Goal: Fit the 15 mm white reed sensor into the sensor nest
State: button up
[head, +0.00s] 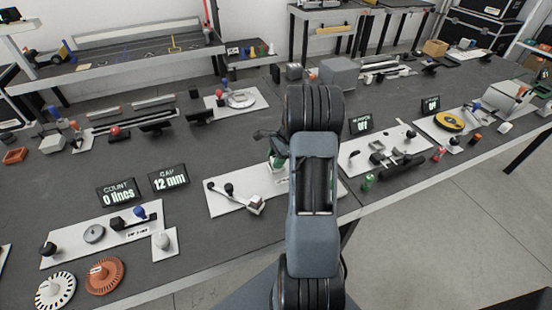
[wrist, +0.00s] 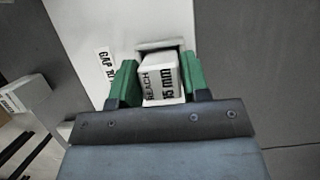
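In the wrist view the white reed sensor (wrist: 160,78), printed "REACH" and "15 mm", sits between the green fingers of my gripper (wrist: 158,84). A dark-edged rectangular opening that looks like the sensor nest (wrist: 160,44) is in the white plate just beyond the sensor's far end. I cannot tell whether the sensor's lower end is inside it. In the head view my arm hides the sensor and nest; only a bit of green finger (head: 277,162) shows beside it.
The white plate (head: 228,205) carries black knobs and a small pale block (head: 256,204) left of my arm. A "GAP 12 mm" display (head: 169,178) and a "COUNT 0 lines" display (head: 121,191) stand to the left. Another plate with black parts (head: 385,152) lies to the right.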

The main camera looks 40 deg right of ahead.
jog(key=o, duration=0.4)
jog(key=shift+c, duration=0.2)
jog(key=v, duration=1.2)
jog(key=s+a+r+n+h, duration=0.1)
jog(key=s+a+r+n, duration=0.15)
jog(key=a+n, duration=0.4)
jog(key=s+a+r+n+h, duration=0.1)
jog(key=a+r+n, duration=0.2)
jog(key=a, duration=0.6)
jog(key=s+a+n+t+h, duration=0.2)
jog(key=s+a+n, duration=0.9)
jog(key=shift+f, duration=0.3)
